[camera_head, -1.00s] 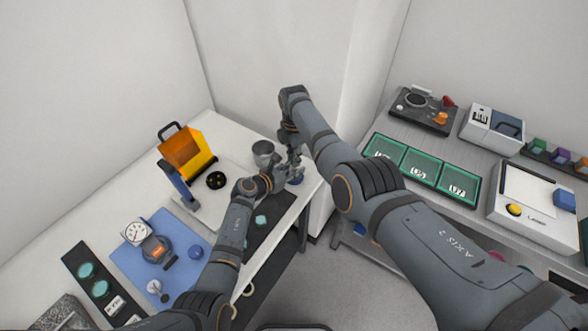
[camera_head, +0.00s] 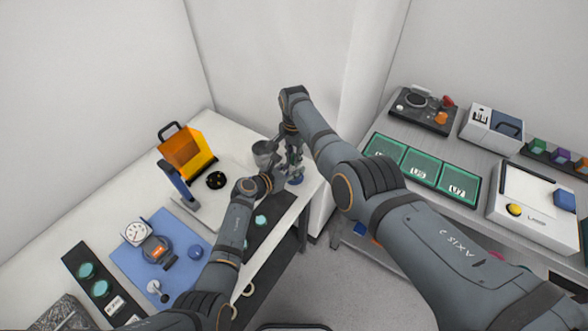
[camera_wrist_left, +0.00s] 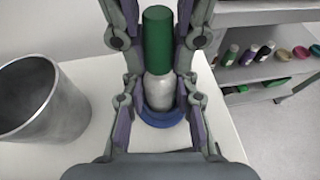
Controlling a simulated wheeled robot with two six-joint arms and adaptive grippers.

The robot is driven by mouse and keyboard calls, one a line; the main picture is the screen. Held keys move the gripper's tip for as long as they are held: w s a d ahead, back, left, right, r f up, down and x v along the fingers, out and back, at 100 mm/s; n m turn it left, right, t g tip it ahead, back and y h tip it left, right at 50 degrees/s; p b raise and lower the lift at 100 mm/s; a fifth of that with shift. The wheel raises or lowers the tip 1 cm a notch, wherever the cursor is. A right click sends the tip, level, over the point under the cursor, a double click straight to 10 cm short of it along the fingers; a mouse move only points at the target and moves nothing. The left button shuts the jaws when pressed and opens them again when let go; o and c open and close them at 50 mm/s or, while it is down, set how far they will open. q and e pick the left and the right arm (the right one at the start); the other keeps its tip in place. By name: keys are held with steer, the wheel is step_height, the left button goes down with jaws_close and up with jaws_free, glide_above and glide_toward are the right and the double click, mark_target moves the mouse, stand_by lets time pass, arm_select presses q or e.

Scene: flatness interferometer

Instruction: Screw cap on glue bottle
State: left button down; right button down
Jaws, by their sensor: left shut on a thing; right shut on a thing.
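The white glue bottle (camera_wrist_left: 159,93) stands upright in a blue ring-shaped holder (camera_wrist_left: 163,116) in the left wrist view. The green cap (camera_wrist_left: 158,38) is directly above the bottle, its lower edge meeting the bottle's top; the threads are hidden. My left gripper (camera_wrist_left: 160,88) is shut on the bottle, one finger on each side. My right gripper (camera_wrist_left: 158,28) reaches down from above and is shut on the cap. In the head view, the left gripper (camera_head: 279,181) and right gripper (camera_head: 292,156) meet at the table corner, largely hiding bottle and cap; the blue holder (camera_head: 297,181) shows there.
A grey metal cup (camera_wrist_left: 38,97) stands close left of the left gripper. An orange box (camera_head: 186,152) and a blue mat (camera_head: 178,272) with instruments are further along the white table. A second bench with green trays (camera_head: 422,166) stands right, beyond a gap.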

steer(key=shift+m, duration=1.2)
steer(key=c, duration=1.3)
jaws_free()
steer(key=shift+o, duration=0.2)
steer(key=shift+r, duration=2.25)
steer(key=shift+c, duration=0.2)
